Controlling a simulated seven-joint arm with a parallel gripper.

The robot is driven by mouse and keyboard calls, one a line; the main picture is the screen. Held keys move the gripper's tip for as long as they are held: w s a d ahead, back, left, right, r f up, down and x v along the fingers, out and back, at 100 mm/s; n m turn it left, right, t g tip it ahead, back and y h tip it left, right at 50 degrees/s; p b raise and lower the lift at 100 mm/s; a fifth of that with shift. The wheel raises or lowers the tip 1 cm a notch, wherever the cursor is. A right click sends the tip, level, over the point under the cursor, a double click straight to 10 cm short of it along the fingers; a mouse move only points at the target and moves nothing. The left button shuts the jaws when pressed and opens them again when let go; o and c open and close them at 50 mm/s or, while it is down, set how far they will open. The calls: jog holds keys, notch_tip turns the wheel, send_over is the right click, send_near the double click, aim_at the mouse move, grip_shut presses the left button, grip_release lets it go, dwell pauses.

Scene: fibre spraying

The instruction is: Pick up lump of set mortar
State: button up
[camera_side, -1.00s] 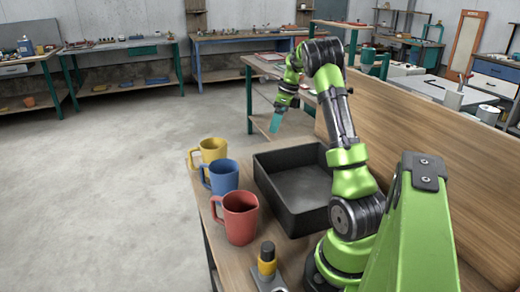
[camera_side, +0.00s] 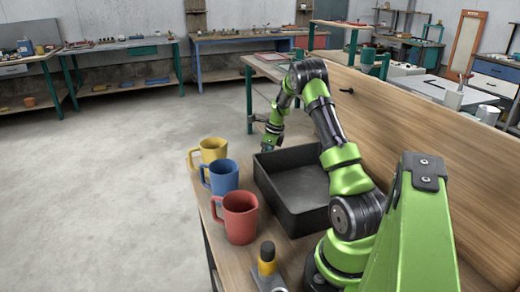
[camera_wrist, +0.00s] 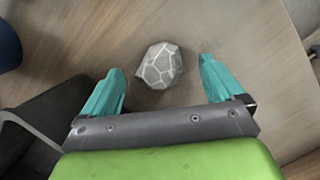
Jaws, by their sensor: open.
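The lump of set mortar (camera_wrist: 160,66) is a grey, roundish stone-like piece with pale vein lines. It lies on the wooden table (camera_wrist: 225,25) in the wrist view, just beyond and between the two teal fingers of my gripper (camera_wrist: 160,90). My gripper is open and empty, with a gap to the lump on both sides. In the side view my gripper (camera_side: 267,146) is low behind the far edge of the black tray, and the lump is hidden there.
The black tray (camera_side: 274,188) stands on the table close to my gripper. Yellow (camera_side: 212,150), blue (camera_side: 223,176) and red (camera_side: 240,217) mugs line the left table edge. A wooden board (camera_side: 430,160) stands along the right. A small yellow-and-black object (camera_side: 267,260) is at the front.

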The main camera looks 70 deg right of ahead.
jog(key=shift+w+f, duration=0.1)
jog(key=shift+f, duration=0.3)
jog(key=shift+c, duration=0.2)
